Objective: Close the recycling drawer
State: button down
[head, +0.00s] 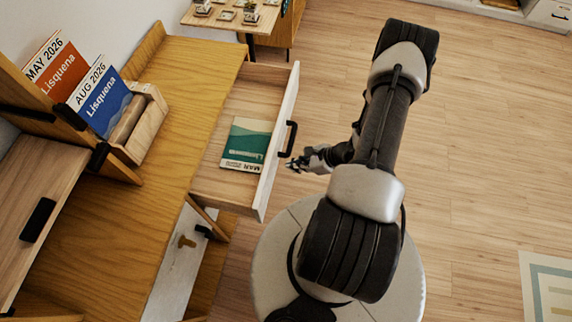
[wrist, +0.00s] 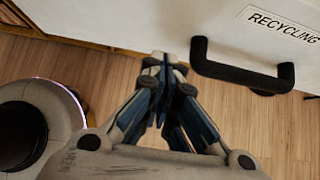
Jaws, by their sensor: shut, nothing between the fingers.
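The recycling drawer (head: 281,140) stands pulled out from the wooden cabinet in the head view, with a white front and a black bar handle (head: 288,139). A green and cream magazine (head: 246,144) lies inside it. In the wrist view the white drawer front (wrist: 190,22) carries a RECYCLING label (wrist: 285,24), and its black handle (wrist: 242,75) is at the upper right. My gripper (head: 293,165) is shut and empty, just outside the drawer front, beside the handle's near end. In the wrist view my gripper (wrist: 165,65) points at the front, left of the handle; contact cannot be told.
The cabinet top (head: 185,80) holds a wooden holder (head: 142,122) with magazines. A lower white front (head: 178,255) with a brass-coloured handle is below. A small table (head: 235,22) stands at the back.

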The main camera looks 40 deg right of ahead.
jog(key=shift+w+a+r, duration=0.15)
jog(key=shift+w+a, duration=0.9)
jog(key=shift+w, duration=0.2)
jog(key=shift+w+a, duration=0.1)
